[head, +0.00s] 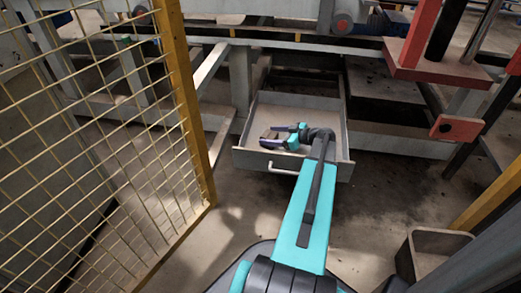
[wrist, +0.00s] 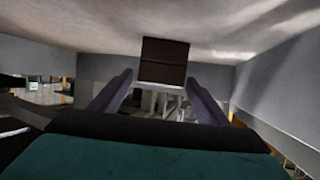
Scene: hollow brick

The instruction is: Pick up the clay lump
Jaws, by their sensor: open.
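A small dark brown block, which I take to be the clay lump (wrist: 163,62), lies on the floor of an open grey drawer (head: 341,140). It is brownish and small in the head view (head: 269,134). My gripper (head: 275,136) is inside the drawer with its two purple fingers apart. In the wrist view my gripper (wrist: 159,92) has one finger on each side, and the lump shows just beyond the tips, roughly centred. I cannot tell whether the lump is touched. Part of the drawer is hidden behind my arm.
The drawer walls (wrist: 280,85) stand close around my gripper. A yellow mesh fence (head: 185,100) stands on the left. A red-topped press (head: 440,65) is at the upper right, and an open bin (head: 432,248) is at the lower right. The rest of the drawer floor looks empty.

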